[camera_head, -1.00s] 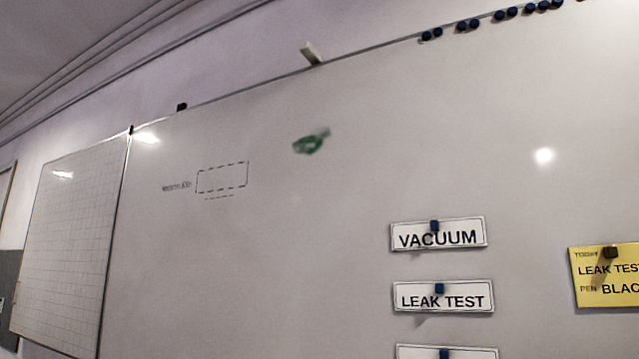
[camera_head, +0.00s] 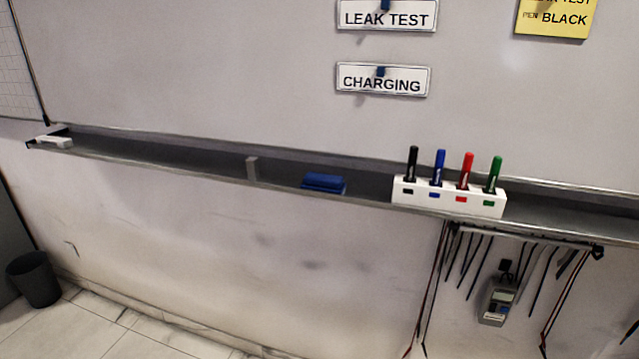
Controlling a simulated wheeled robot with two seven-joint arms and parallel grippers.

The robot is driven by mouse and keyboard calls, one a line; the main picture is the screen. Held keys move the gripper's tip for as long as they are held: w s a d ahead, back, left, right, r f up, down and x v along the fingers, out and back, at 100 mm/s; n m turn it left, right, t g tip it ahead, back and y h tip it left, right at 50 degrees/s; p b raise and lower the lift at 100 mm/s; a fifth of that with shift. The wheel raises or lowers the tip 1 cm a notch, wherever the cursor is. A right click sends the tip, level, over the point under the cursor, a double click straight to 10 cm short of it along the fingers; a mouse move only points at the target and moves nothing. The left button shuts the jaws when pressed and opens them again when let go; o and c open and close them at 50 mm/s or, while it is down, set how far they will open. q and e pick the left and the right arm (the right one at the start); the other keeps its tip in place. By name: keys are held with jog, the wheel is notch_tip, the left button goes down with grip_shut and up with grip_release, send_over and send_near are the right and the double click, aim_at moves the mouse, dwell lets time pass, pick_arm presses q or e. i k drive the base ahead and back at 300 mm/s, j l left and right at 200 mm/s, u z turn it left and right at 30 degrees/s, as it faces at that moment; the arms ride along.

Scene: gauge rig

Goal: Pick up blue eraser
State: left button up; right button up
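The blue eraser (camera_head: 324,183) lies in the dark tray (camera_head: 205,167) along the bottom edge of the whiteboard, near the middle of the view. It sits between a small grey upright piece (camera_head: 252,168) on its left and the white pen holder on its right, apart from both. Neither of my grippers shows in the head view.
The white pen holder (camera_head: 449,197) in the tray carries black, blue, red and green markers. A white object (camera_head: 54,141) lies at the tray's left end. Cables and a grey meter (camera_head: 496,301) hang below right. A dark bin (camera_head: 34,279) stands on the floor at left.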

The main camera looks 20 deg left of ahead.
aim_at(313, 181)
jog(key=i+j+u, duration=0.1)
jog(key=j, duration=0.3)
jog(key=i+j+u, duration=0.1)
jog(key=j, duration=0.35)
jog(key=i+j+u, duration=0.1)
jog(key=j, duration=0.3)
